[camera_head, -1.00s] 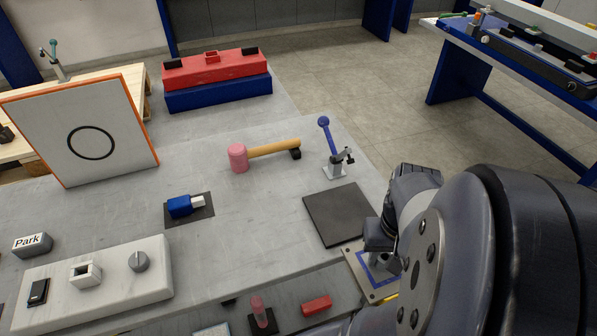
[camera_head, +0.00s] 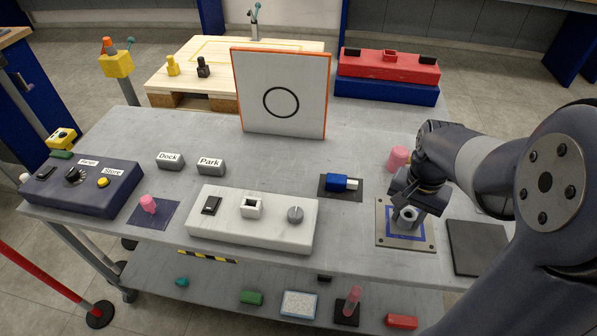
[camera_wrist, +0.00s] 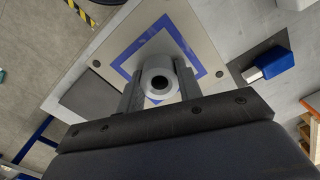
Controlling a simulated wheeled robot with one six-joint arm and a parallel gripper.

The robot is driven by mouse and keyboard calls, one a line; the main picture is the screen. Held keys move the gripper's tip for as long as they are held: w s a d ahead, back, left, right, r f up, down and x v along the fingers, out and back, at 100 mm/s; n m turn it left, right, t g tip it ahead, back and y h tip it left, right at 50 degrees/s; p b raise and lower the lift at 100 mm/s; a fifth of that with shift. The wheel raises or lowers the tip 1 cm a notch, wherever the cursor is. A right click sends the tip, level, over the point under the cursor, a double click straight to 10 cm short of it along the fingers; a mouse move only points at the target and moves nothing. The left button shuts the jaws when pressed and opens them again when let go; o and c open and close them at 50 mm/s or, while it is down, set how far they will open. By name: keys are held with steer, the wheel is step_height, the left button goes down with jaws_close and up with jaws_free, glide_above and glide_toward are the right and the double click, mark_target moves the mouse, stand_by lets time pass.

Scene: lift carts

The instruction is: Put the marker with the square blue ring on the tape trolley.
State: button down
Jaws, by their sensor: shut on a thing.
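The marker is a pale plate (camera_head: 384,237) with a square blue ring and a grey round post at its middle. It appears to lie flat on the grey bench top (camera_head: 350,215), at the right in the head view. My gripper (camera_head: 405,214) points down over the plate, shut on the post. In the wrist view the plate (camera_wrist: 120,40) lies beneath my gripper (camera_wrist: 158,85), and the post with its dark hole sits between the fingers.
A black pad (camera_head: 476,248) lies right of the plate. A blue block (camera_head: 338,183) and a pink-headed mallet (camera_head: 399,157) are near my gripper. A white switch box (camera_head: 250,225) stands to the left, with an orange-edged panel (camera_head: 279,120) behind. A wooden pallet (camera_head: 215,60) is farther back.

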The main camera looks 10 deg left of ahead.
steer(key=shift+w+a+r, duration=0.1)
steer(key=shift+w+a, duration=0.1)
steer(key=shift+a, duration=0.35)
step_height(320, 180, down, 10)
steer(key=shift+f, duration=0.1)
steer(key=shift+f+b, duration=0.15)
steer(key=shift+b, duration=0.15)
steer(key=c, duration=1)
jaws_free()
steer(key=shift+o, duration=0.2)
steer(key=shift+r, duration=0.2)
step_height(320, 180, up, 12)
steer(key=shift+p, duration=0.45)
